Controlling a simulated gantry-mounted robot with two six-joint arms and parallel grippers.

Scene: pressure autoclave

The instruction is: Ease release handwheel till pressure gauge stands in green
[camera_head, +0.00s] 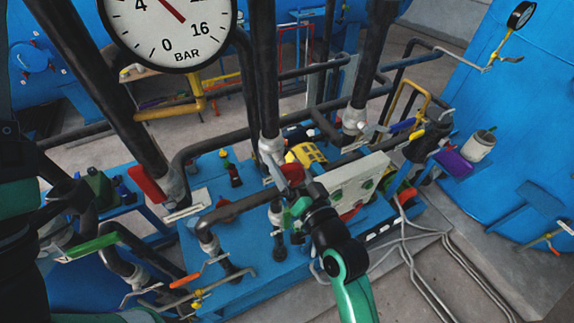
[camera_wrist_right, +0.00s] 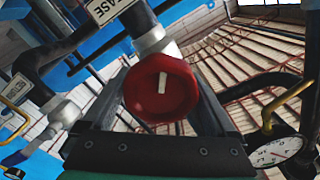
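The release handwheel is a red round wheel with a white mark on its face (camera_wrist_right: 161,87). It also shows in the head view (camera_head: 292,172). A plate on the pipe beside it ends in "EASE" (camera_wrist_right: 108,8). My right gripper (camera_wrist_right: 163,100) has a dark finger on each side of the wheel; whether they press on it I cannot tell. In the head view the right gripper (camera_head: 298,195) is at the wheel, partly hidden. The pressure gauge (camera_head: 170,30) is large and cut off at the top. A red needle shows; no green band is visible. My left gripper is not seen.
Dark pipes (camera_head: 262,70) rise close around the wheel. A grey-white box (camera_head: 352,186) stands right of it. Several lever valves, one with a green handle (camera_head: 92,247), are at the lower left. A small dial (camera_wrist_right: 275,152) shows in the wrist view.

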